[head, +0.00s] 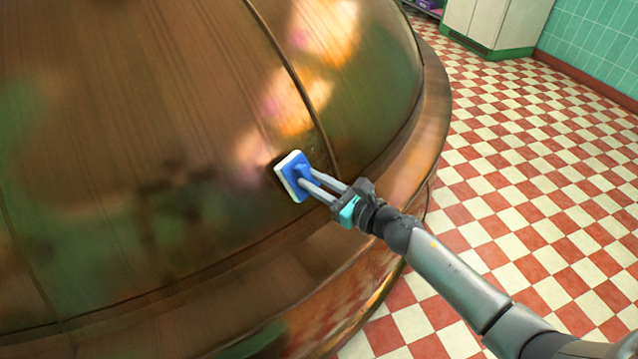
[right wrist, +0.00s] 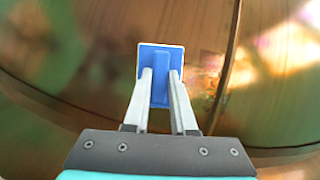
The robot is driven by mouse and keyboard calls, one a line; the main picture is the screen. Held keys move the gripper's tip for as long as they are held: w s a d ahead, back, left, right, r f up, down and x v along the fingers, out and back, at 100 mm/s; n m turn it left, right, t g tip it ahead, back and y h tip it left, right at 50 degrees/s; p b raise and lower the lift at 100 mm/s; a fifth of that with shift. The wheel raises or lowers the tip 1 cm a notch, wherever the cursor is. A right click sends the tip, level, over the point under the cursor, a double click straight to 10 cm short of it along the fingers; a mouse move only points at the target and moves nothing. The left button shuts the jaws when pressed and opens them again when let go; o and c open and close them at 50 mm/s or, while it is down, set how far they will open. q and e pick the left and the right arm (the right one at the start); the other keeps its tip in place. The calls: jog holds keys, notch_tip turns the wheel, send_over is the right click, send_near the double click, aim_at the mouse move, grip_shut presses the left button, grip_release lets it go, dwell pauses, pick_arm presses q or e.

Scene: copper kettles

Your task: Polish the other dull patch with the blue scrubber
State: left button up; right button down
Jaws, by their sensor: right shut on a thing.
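The blue scrubber (head: 293,180) has a white pad, which faces the curved side of the big copper kettle (head: 130,120). My right gripper (head: 306,179) is shut on the scrubber's handle. The right wrist view shows the blue back of the scrubber (right wrist: 153,62) between the two fingertips (right wrist: 160,78). The pad is at or very close to the copper; I cannot tell if it touches. A small mottled, brownish patch (right wrist: 210,65) shows just right of the scrubber in the right wrist view. A dark area borders the pad's left edge in the head view; it may be shadow. My left gripper is out of view.
A raised vertical seam (head: 300,85) runs down the kettle just right of the scrubber. A wide copper rim (head: 433,120) juts out below the dome. The red and white checkered floor (head: 530,180) is clear to the right. A pale cabinet (head: 490,22) stands at the back.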

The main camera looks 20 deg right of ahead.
jog(key=shift+w+a+f+b, duration=0.25)
jog(key=shift+w+f+b, duration=0.1)
jog(key=shift+w, duration=0.1)
jog(key=shift+w+a+f+b, duration=0.2)
jog(key=shift+w+b, duration=0.15)
jog(key=shift+w, duration=0.1)
dwell(0.8)
